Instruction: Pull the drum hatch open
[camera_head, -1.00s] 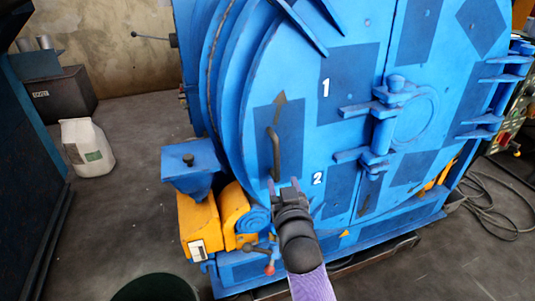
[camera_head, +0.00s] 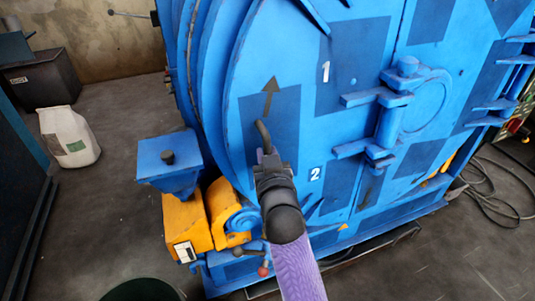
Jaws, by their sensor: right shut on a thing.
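The blue drum hatch (camera_head: 300,120) is a large round door with dark square patches, the numbers 1 and 2, and an arrow above its handle. Its curved dark handle (camera_head: 262,135) is at the left part of the door. My right gripper (camera_head: 269,158) is at the lower part of the handle and shut on it; the gripper body hides the handle's lower end. The hatch looks closed against the drum body. My left gripper is not in view.
A yellow motor housing (camera_head: 188,226) and a blue hopper (camera_head: 168,160) stand left of the hatch. A red-knobbed lever (camera_head: 263,271) is below. A white sack (camera_head: 69,136) stands on the floor at left. Cables (camera_head: 490,205) lie at right.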

